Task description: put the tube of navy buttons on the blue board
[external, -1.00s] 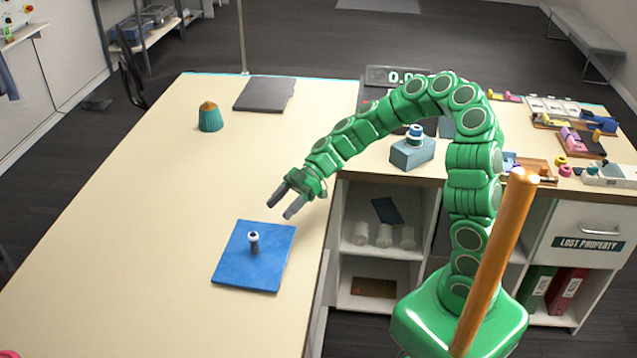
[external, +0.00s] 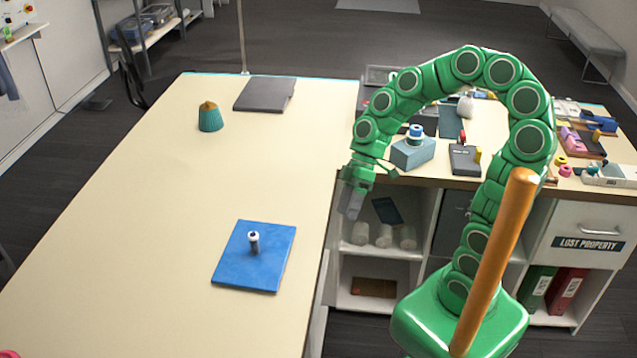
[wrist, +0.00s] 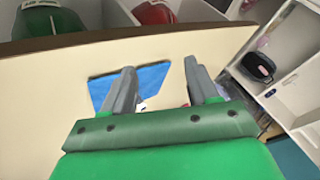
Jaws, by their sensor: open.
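The blue board (external: 236,270) lies flat near the right edge of the cream table. A small dark tube with a white cap (external: 254,243) stands upright on it, near the middle; it looks like the tube of navy buttons, though its contents are too small to make out. My gripper (external: 352,208) is open and empty, well to the right of the board, past the table edge, with fingers pointing down. In the wrist view the open fingers (wrist: 161,85) show with part of the blue board (wrist: 152,82) behind them.
A blue-grey block (external: 412,153) sits on the cluttered right counter. The table around the blue board is clear.

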